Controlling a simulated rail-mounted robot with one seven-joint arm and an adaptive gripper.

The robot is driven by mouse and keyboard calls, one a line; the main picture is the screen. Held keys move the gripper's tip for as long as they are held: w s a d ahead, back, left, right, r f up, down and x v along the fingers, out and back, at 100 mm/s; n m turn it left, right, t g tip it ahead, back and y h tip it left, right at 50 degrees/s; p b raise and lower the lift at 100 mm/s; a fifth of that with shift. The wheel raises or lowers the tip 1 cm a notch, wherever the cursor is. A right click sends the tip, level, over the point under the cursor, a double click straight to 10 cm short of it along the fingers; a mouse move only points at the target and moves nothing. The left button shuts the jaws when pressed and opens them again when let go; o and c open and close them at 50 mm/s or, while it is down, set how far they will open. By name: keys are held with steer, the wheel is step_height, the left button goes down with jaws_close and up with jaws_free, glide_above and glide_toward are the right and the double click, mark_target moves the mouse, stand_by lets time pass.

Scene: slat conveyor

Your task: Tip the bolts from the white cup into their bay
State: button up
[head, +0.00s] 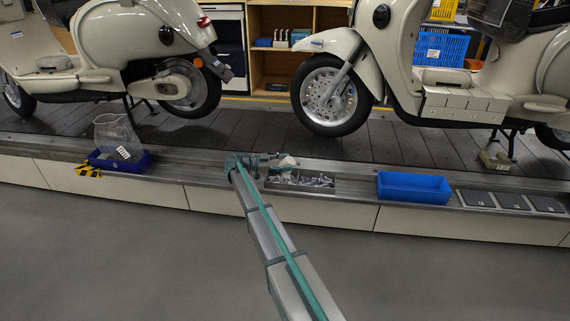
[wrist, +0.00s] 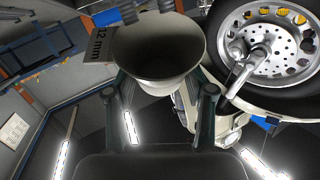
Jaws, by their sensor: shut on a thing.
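My gripper (head: 262,163) is over the left end of a bay (head: 333,187) in the rail along the conveyor. It is shut on the white cup (head: 287,162), which looks tipped over the bay. Several grey metal bolts (head: 312,181) lie in the bay. In the wrist view the cup (wrist: 158,80) sits between the two fingers of my gripper (wrist: 158,92). Part of its inside shows, dark and shadowed, and I see no bolts in it. A grey tag reading "12 mm" (wrist: 98,45) shows beside the cup.
A blue tray (head: 413,188) is right of the bay, with dark flat panels (head: 512,201) beyond. A clear bag (head: 117,137) stands in a blue bin (head: 120,162) at left. Two cream scooters (head: 340,90) stand behind on the slats. The front floor (head: 120,260) is clear.

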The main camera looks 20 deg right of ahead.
stand_by(0.6)
steer(key=shift+r, duration=3.5)
